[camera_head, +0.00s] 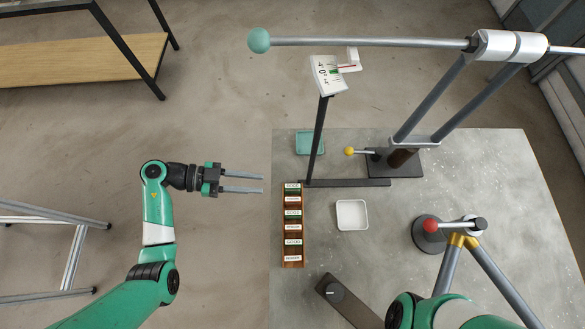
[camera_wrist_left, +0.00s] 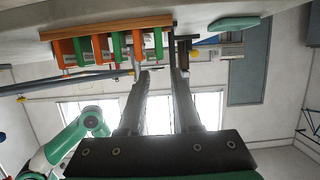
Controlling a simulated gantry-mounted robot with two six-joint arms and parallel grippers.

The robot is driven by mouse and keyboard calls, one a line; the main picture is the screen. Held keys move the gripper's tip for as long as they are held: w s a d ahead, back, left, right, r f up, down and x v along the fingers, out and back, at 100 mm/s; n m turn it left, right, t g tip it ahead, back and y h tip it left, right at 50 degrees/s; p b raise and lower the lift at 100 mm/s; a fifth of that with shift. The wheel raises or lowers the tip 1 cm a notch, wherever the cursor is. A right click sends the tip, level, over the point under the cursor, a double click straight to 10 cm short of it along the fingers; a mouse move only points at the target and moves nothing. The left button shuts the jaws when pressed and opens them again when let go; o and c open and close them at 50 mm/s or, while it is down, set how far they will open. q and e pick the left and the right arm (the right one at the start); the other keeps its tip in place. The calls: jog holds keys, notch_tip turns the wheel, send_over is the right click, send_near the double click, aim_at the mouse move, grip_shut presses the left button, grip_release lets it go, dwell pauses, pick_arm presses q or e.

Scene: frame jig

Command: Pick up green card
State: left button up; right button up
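Several green cards, one with a visible edge (camera_head: 293,214), and orange ones stand in a brown wooden rack (camera_head: 304,262) at the table's left edge. Their white labels read GOOD for green and apparently REWORK for orange. In the left wrist view, the green card (camera_wrist_left: 158,43) and others project from the rack (camera_wrist_left: 105,28) near the fingertips. My left gripper (camera_head: 263,184) is open and empty, left of the rack and apart from it. It also shows in the left wrist view (camera_wrist_left: 163,72). My right gripper is out of view.
A green tray (camera_head: 310,133) lies behind the rack, and a white square dish (camera_head: 352,215) right of it. A dark upright post (camera_head: 319,130) with a scale (camera_head: 327,75) stands close behind the rack. A long grey bar (camera_head: 370,42) crosses above.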

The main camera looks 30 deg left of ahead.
aim_at(293, 189)
pick_arm(q)
jog(key=b+x, duration=0.1)
jog(key=x, duration=0.1)
jog(key=b+x, duration=0.1)
jog(key=x, duration=0.2)
jog(key=f+b+x, duration=0.1)
jog(key=x, duration=0.2)
jog(key=shift+d, duration=0.1)
jog(key=shift+w+d, duration=0.1)
jog(key=shift+d, duration=0.15)
grip_shut()
